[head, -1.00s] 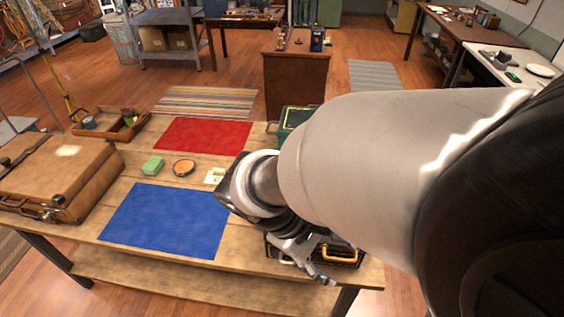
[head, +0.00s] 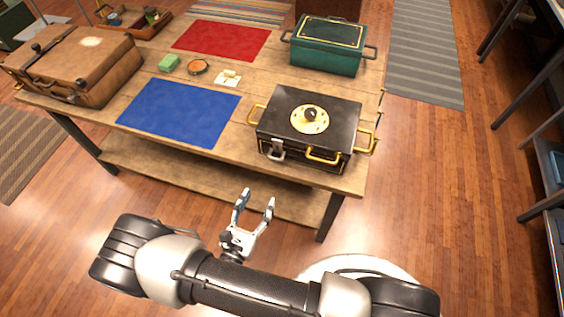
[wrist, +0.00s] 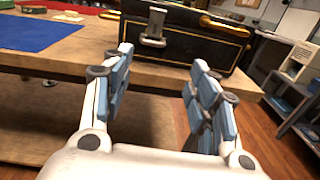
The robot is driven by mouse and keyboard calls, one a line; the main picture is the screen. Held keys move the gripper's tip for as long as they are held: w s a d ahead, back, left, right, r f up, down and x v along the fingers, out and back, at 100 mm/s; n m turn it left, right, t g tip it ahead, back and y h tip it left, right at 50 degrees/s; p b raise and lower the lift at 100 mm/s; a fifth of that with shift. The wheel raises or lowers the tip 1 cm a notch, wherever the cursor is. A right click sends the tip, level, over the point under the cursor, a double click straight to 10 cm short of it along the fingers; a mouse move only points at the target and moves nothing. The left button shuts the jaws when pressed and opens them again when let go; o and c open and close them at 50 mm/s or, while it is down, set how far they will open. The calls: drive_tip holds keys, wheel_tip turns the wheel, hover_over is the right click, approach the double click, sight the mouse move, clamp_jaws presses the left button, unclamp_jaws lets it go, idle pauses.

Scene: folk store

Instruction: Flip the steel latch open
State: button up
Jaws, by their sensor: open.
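A steel latch (head: 276,149) sits on the front face of a black case (head: 283,108) with gold trim, left of a gold front handle (head: 323,156). The case stands at the table's front right and its lid is down. In the wrist view the latch (wrist: 154,28) hangs over the front of the case (wrist: 196,42), above and between my fingers. My gripper (head: 256,200) is open and empty, in front of the table edge and below the latch, apart from it. The gripper also shows in the wrist view (wrist: 160,90). The latch's exact angle is hard to tell.
Open floor lies right of the table.

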drive_tip(key=f, duration=0.1)
drive_tip(key=b, duration=0.2)
approach(276, 159)
drive_tip(key=shift+n+y, duration=0.4)
drive_tip(key=x, duration=1)
drive_tip(key=shift+w+d+f, duration=0.1)
drive_tip(key=shift+c, duration=0.3)
clamp_jaws()
